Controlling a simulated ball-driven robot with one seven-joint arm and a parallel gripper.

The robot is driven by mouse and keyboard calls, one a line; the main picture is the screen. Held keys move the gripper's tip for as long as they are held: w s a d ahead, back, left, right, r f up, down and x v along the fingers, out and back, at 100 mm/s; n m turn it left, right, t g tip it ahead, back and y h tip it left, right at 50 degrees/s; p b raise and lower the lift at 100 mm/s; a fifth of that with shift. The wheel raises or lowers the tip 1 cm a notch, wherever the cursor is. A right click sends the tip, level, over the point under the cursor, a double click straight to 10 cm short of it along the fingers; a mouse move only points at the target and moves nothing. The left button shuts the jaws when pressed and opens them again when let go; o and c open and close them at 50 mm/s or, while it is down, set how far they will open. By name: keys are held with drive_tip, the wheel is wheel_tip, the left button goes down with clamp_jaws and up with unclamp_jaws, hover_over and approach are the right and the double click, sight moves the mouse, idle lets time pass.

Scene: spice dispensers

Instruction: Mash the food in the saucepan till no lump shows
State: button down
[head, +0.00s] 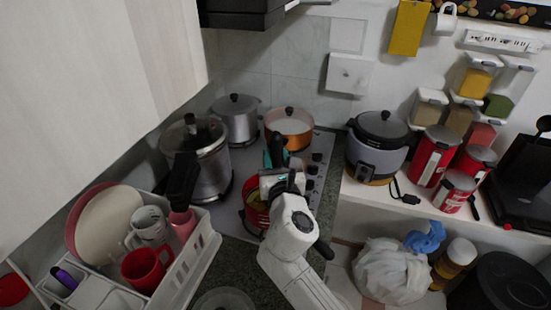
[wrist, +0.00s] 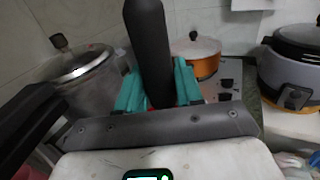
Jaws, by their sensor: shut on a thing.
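A red saucepan (head: 253,214) sits on the front of the stove, mostly hidden behind my gripper and arm in the head view. I cannot make out the food in it or whether lumps show. My gripper (head: 270,160) is above the saucepan. In the wrist view its teal fingers (wrist: 158,92) are shut on a thick, dark upright handle (wrist: 150,45), which also shows in the head view (head: 278,148). The lower end of the held tool is hidden, so I cannot tell whether it touches the food.
A pressure cooker (head: 207,165) stands close on the left, its black handle reaching forward. A silver pot (head: 236,122) and an orange pot (head: 288,130) stand behind. A rice cooker (head: 378,145) is on the right counter. A white dish rack (head: 185,262) fills the front left.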

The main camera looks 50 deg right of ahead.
drive_tip(key=shift+f+b, duration=1.45)
drive_tip(key=shift+f, duration=0.6)
wheel_tip(320, 180, up, 3)
drive_tip(key=p, duration=0.3)
drive_tip(key=shift+r, duration=0.15)
drive_tip(key=shift+r+p, duration=0.4)
drive_tip(key=shift+r, duration=0.35)
drive_tip(key=shift+w, duration=0.1)
drive_tip(key=w, duration=0.3)
drive_tip(key=shift+d, duration=0.25)
drive_tip(key=shift+f, duration=0.1)
